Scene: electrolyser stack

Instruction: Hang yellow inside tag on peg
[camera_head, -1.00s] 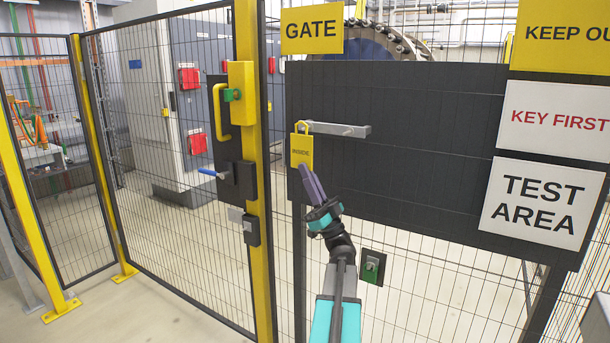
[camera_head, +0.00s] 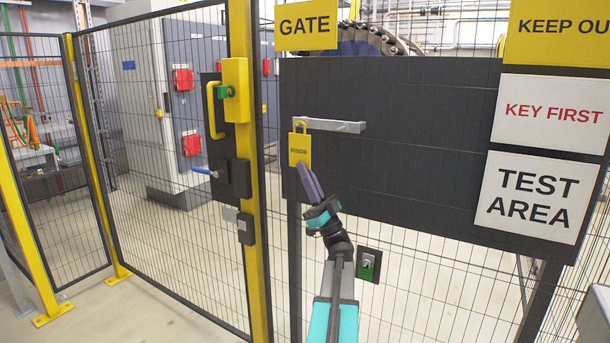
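The yellow tag (camera_head: 299,152) reads INSIDE and hangs upright, with a yellow loop at its top. The peg (camera_head: 338,126) is a grey bar on the dark gate panel. The tag's loop overlaps the peg's left end in the picture; I cannot tell whether it is around the peg or in front of it. My gripper (camera_head: 304,170) reaches up from below, its purple fingers close together at the tag's lower edge. It appears shut on the tag, though the exact contact is too small to see.
The dark gate panel (camera_head: 420,170) lies behind the peg, with a TEST AREA sign (camera_head: 533,197) at right. A yellow post (camera_head: 240,160) with a yellow handle (camera_head: 213,110) and a blue-handled latch (camera_head: 205,172) stands to the left. A green-keyed box (camera_head: 368,265) is below right.

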